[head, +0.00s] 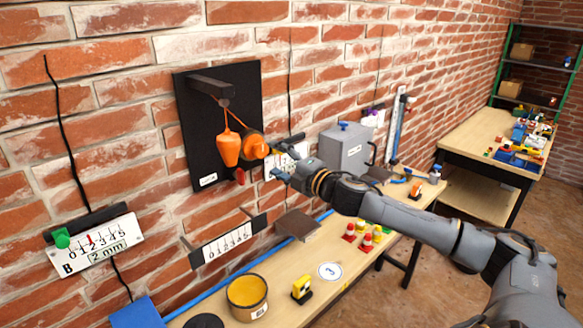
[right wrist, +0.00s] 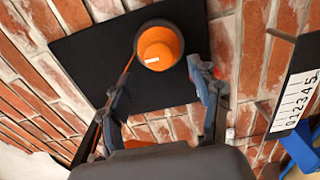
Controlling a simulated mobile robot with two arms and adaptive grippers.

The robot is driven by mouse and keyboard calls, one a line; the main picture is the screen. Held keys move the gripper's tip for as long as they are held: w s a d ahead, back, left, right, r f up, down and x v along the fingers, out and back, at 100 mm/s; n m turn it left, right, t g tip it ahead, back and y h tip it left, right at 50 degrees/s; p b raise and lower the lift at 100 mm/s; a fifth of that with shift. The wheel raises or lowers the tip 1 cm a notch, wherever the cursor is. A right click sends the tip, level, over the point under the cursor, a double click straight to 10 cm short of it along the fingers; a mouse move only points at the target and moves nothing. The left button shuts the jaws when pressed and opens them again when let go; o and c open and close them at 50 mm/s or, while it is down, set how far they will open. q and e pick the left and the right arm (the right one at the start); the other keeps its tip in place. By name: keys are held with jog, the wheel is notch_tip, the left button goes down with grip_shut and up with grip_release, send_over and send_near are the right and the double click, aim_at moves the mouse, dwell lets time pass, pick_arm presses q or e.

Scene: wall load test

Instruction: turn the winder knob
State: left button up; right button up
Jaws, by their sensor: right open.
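The orange winder knob (head: 256,144) sits on a black board (head: 246,80) on the brick wall. An orange weight (head: 229,150) hangs on an orange line beside it, below a dark bracket (head: 211,86). My right gripper (head: 276,160) is just to the right of the knob in the head view, pointing at it. In the right wrist view the knob (right wrist: 158,46) faces the camera, and the open fingers of my right gripper (right wrist: 158,82) lie on either side, slightly below it. I cannot tell whether they touch it. My left gripper is not in view.
A gauge marked B (head: 95,247) is on the wall at left, another scale (head: 228,240) below the board.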

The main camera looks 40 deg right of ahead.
jog(key=shift+s+d, duration=0.1)
jog(key=shift+s, duration=2.3)
